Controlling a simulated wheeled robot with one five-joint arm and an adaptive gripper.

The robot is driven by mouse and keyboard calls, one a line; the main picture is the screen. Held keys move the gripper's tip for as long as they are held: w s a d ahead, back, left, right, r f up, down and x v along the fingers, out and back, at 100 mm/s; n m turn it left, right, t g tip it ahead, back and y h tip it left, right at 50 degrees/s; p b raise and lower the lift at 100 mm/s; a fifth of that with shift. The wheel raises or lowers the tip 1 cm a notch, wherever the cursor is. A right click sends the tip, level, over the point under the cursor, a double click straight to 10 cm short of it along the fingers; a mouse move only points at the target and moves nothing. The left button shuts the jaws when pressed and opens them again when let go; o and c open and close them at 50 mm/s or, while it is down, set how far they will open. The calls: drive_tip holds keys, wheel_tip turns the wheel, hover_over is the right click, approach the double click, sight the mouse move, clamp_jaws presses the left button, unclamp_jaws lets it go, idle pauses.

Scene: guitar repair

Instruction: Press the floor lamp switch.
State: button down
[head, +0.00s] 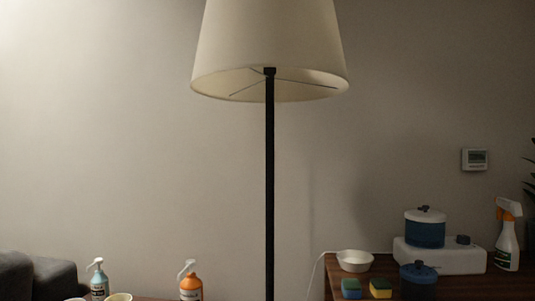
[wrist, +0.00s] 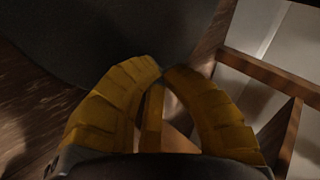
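The floor lamp stands in the middle of the head view, with a cream shade (head: 270,45) on a thin black pole (head: 270,190). The inside of the shade looks unlit. The pole runs out of the bottom of the picture, and I see no switch on the part in view. My gripper (wrist: 161,72) shows only in the wrist view. Its two yellow ribbed fingers curve together and their tips meet, with nothing seen between the tips. A large dark rounded surface (wrist: 95,35) lies beyond the fingers; I cannot tell what it is.
A wooden surface (head: 490,285) at right holds a white bowl (head: 354,261), sponges (head: 381,288), blue pots (head: 425,228) and a spray bottle (head: 508,235). More bottles (head: 190,281) stand at lower left near a dark sofa (head: 40,275). Wooden bars (wrist: 275,75) cross the wrist view's right side.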

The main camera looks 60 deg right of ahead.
drive_tip(key=shift+f, duration=0.55)
idle(0.8)
drive_tip(key=shift+r, duration=0.2)
drive_tip(key=shift+r+p, duration=0.35)
drive_tip(key=shift+p, duration=0.05)
wheel_tip(320, 180, up, 6)
drive_tip(key=p, duration=0.5)
idle(0.4)
idle(0.6)
